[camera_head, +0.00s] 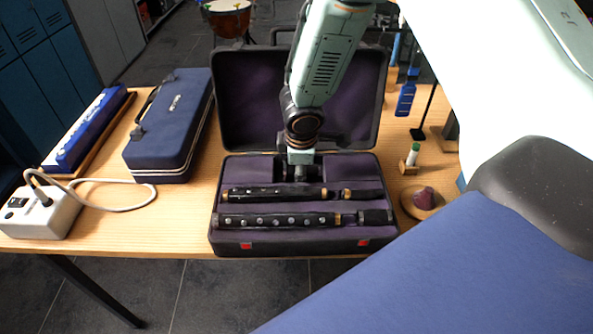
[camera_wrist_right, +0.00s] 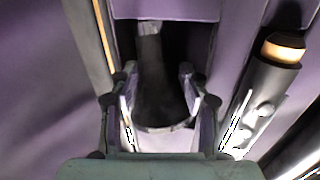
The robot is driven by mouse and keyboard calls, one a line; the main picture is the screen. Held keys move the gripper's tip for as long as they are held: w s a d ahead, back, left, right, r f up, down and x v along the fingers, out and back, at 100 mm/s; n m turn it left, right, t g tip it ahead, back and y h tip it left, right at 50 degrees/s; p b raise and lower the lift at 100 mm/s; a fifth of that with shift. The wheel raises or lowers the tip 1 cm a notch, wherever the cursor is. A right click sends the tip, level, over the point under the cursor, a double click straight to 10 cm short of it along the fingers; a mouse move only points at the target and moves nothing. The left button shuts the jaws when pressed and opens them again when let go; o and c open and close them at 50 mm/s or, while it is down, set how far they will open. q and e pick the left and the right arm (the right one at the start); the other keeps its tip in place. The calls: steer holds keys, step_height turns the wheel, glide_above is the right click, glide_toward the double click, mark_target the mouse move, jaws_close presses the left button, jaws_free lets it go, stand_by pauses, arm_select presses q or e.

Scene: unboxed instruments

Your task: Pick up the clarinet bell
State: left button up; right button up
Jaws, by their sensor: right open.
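The black clarinet bell (camera_wrist_right: 160,85) lies in a purple-lined compartment in the right wrist view, its flared end toward me and a grey narrow end away. My right gripper (camera_wrist_right: 158,72) is open, with one finger on each side of the bell; I cannot tell whether they touch it. In the head view my right gripper (camera_head: 297,172) reaches down into the back compartment of the open instrument case (camera_head: 230,168) and largely hides the bell. My left gripper is not in view.
Two dark clarinet joints (camera_head: 280,193) (camera_head: 290,219) lie in the case's front slots. The raised lid (camera_head: 245,100) stands behind. A closed blue case (camera_head: 170,125) and a white power box (camera_head: 40,212) are to the left; small stands and a round wooden dish (camera_head: 408,203) are to the right.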

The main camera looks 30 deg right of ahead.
steer(key=shift+f, duration=0.35)
steer(key=c, duration=1)
steer(key=shift+o, duration=0.2)
steer(key=shift+w+r, duration=0.1)
steer(key=shift+r, duration=0.5)
step_height(320, 180, up, 8)
steer(key=p, duration=0.4)
steer(key=shift+f, duration=0.1)
steer(key=shift+r, duration=0.5)
steer(key=f+b, duration=0.2)
steer(key=b, duration=0.1)
steer(key=f+m+b, duration=0.1)
steer(key=f+b, duration=0.1)
steer(key=b, duration=0.1)
steer(key=f+m+h+b, duration=0.1)
steer(key=f+b, duration=0.2)
steer(key=shift+s+a, duration=0.35)
